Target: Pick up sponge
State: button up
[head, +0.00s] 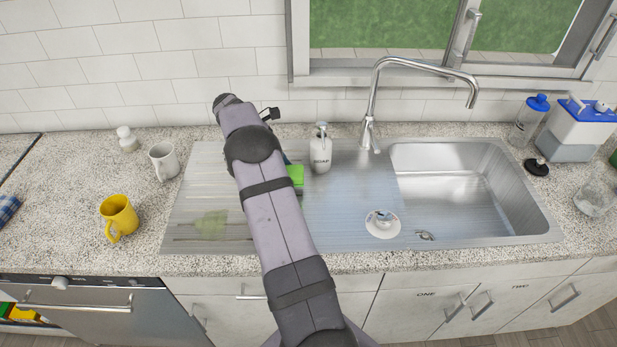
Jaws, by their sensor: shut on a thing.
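A bright green sponge (296,174) shows just right of my arm, over the steel drainboard to the left of the sink. My arm covers its left part. My gripper (287,158) is mostly hidden behind my own arm; only a small dark piece shows at the sponge's upper edge. It is shut on the sponge. I cannot tell whether the sponge touches the drainboard or is held above it.
A white soap dispenser (320,150) stands close right of the sponge, with the tap (370,125) beyond. A small white dish (382,223) sits left of the basin (465,190). Yellow (118,215) and white (163,161) mugs stand left. The drainboard's left part (200,185) is clear.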

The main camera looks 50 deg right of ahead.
jog(key=w+a+b, duration=0.1)
jog(key=w+a, duration=0.5)
dwell(0.3)
jog(key=o, duration=0.4)
jog(key=shift+c, duration=1.6)
notch_tip(320, 180, up, 12)
jog(key=s+d+p, duration=0.2)
jog(key=p, duration=0.5)
jog(key=shift+d+m, duration=0.3)
jog(key=shift+m, duration=0.1)
jog(key=shift+r+p, duration=0.15)
jog(key=shift+p, duration=0.15)
